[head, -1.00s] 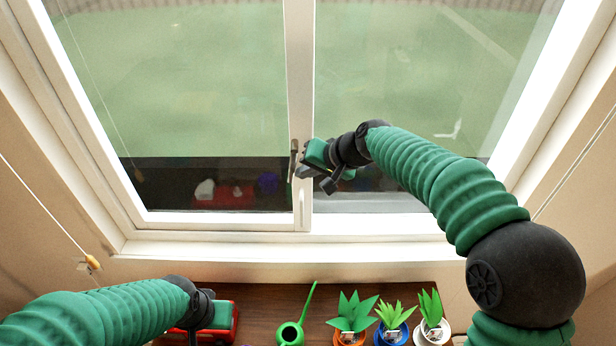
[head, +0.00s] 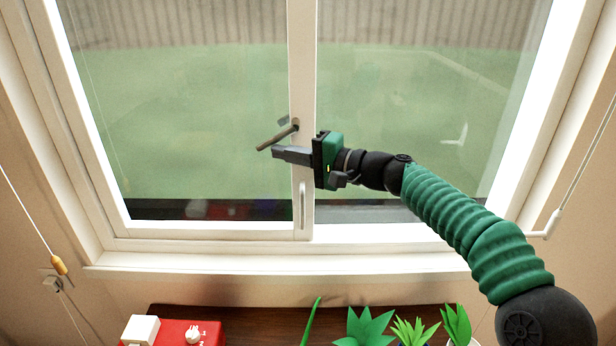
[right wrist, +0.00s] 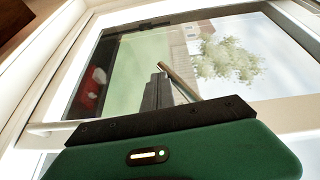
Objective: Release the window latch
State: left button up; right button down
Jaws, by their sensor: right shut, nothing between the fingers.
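The window latch is a dark bronze lever (head: 277,138) on the white middle stile of the window (head: 303,60). Its pivot is at the stile and the lever slants down to the left, over the left pane. My right gripper (head: 276,152) is shut and empty, its fingertips just below the lever. In the right wrist view the lever (right wrist: 180,82) passes close by the dark fingers (right wrist: 157,92). Whether they touch it I cannot tell. My left gripper is out of view.
A white pull (head: 302,205) sits lower on the stile. Below the sill (head: 270,262), a brown surface (head: 255,322) holds a red toy with white parts (head: 175,332) and several green plants (head: 364,328). Blind cords hang at both sides.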

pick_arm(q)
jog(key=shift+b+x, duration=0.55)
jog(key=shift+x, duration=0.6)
pick_arm(e)
jog(key=shift+w+a+r, duration=0.2)
jog(key=shift+a+r, duration=0.6)
jog(key=shift+a, duration=0.2)
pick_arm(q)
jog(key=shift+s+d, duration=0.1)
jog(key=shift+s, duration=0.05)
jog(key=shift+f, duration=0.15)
pick_arm(e)
jog(key=shift+a, duration=0.1)
dwell(0.5)
